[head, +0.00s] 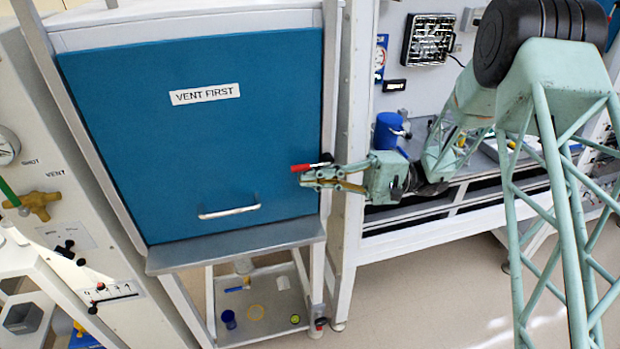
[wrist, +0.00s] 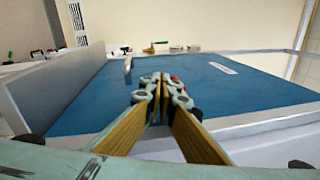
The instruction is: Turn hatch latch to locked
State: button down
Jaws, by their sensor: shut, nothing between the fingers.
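The blue hatch (head: 195,130) carries a white "VENT FIRST" label and stands closed in its pale frame; it also fills the middle of the wrist view (wrist: 220,95). The latch (head: 312,166), a short lever with a red grip and a black end, lies nearly level at the hatch's right edge. My gripper (head: 304,179) is shut and empty, its fingertips just below the red grip. Whether they touch it I cannot tell. In the wrist view the closed fingertips (wrist: 158,88) hide most of the latch; only a bit of red (wrist: 175,80) shows beside them.
A metal bar handle (head: 229,211) sits low on the hatch, above a grey ledge (head: 235,245). A tray with small items (head: 260,305) is below. Left is a panel with a brass valve (head: 38,205). A blue container (head: 388,130) stands on the bench at right.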

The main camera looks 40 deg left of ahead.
jog(key=w+d+f, duration=0.6)
jog(key=f, duration=0.1)
jog(key=shift+w+d+f+b, duration=0.2)
jog(key=shift+w+d+b, duration=0.1)
jog(key=shift+w+b, duration=0.15)
dwell(0.4)
dwell(0.9)
jog(key=s+d+r+m+t+h, duration=0.1)
jog(key=s+d+r+t+h, duration=0.3)
jog(key=d+r, duration=0.6)
jog(key=s+d+r+m+t+h, duration=0.1)
jog(key=s+d+r+t+h, duration=0.3)
jog(key=d+r, duration=0.6)
jog(key=s+d+r+m+t+h, duration=0.1)
jog(key=s+d+m+t, duration=0.1)
jog(key=s+d, duration=0.4)
jog(key=s+d+r+m+t+h, duration=0.1)
jog(key=s+d+t, duration=0.4)
jog(key=d, duration=1.2)
jog(key=s+d+r+m+t+h, duration=0.1)
jog(key=s+d+m+t+h, duration=0.1)
jog(key=s+d, duration=0.5)
jog(key=d+m+t, duration=0.1)
jog(key=d+t, duration=0.1)
jog(key=d, duration=0.2)
jog(key=shift+s+d+r, duration=0.15)
jog(key=shift+s+d, duration=0.15)
jog(key=shift+s, duration=0.05)
